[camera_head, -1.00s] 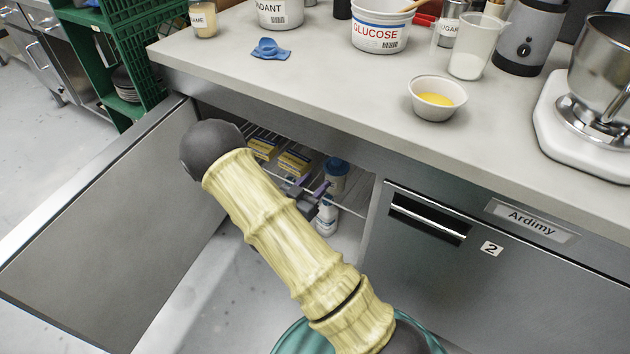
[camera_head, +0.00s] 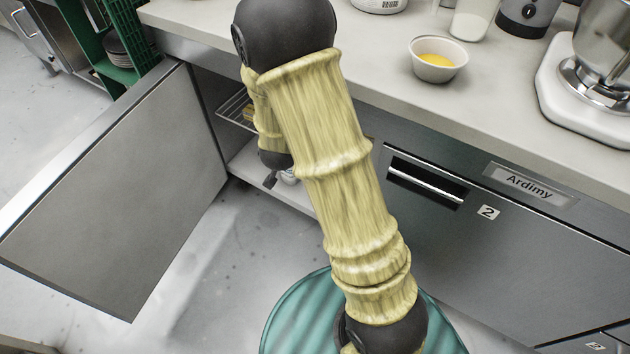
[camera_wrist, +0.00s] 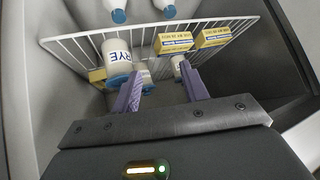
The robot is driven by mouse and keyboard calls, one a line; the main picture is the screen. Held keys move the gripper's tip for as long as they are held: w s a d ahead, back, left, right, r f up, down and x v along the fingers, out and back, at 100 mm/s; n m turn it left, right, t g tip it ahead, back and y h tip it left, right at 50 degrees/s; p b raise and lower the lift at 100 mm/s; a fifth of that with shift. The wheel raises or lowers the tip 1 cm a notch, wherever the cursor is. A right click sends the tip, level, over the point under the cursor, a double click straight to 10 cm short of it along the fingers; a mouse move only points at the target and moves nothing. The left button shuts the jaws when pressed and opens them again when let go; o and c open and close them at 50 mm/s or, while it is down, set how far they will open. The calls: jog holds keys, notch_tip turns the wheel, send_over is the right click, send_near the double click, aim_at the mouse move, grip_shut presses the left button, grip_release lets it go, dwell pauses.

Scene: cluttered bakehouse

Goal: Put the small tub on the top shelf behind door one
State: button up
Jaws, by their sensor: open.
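The wrist view shows the cabinet upside down. My gripper (camera_wrist: 163,72) is open, its purple fingers pointing into the cabinet at the wire shelf (camera_wrist: 232,24). A white tub marked RYE (camera_wrist: 116,55) with a blue lid stands on the shelf, beside one finger. A white container (camera_wrist: 146,74) with blue shows between the fingers, partly hidden; a small white one (camera_wrist: 179,66) is near the other fingertip. I cannot tell which is the small tub. Door one (camera_head: 120,190) stands open on the left.
Yellow boxes (camera_wrist: 212,37) stand on the shelf beside the containers. White bottles with blue caps (camera_wrist: 117,8) are below the shelf. Door two (camera_head: 470,240) is shut at the right. A bowl (camera_head: 437,68) and a mixer (camera_head: 590,90) stand on the counter (camera_head: 400,90).

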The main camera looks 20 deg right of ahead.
jog(key=s+r+n+g+y, duration=0.1)
jog(key=s+r+n+g, duration=0.1)
jog(key=s, duration=0.7)
jog(key=s+r+n+g+y, duration=0.2)
jog(key=s+r, duration=0.4)
jog(key=s, duration=0.3)
jog(key=n+g, duration=0.1)
jog(key=n, duration=0.1)
jog(key=shift+s+a+n+g+y, duration=0.2)
jog(key=shift+s+n+g+y, duration=0.1)
jog(key=shift+s, duration=0.1)
jog(key=w+p+v, duration=0.2)
jog(key=p+v, duration=0.9)
jog(key=w+r+p+v, duration=0.1)
jog(key=w+p+v, duration=0.2)
jog(key=p+v, duration=0.8)
jog(key=w+p+v, duration=0.2)
jog(key=p+v, duration=0.9)
jog(key=p, duration=0.1)
jog(key=shift+w+r+p, duration=0.25)
jog(key=shift+r+p, duration=0.1)
jog(key=shift+r, duration=0.35)
jog(key=shift+c, duration=0.8)
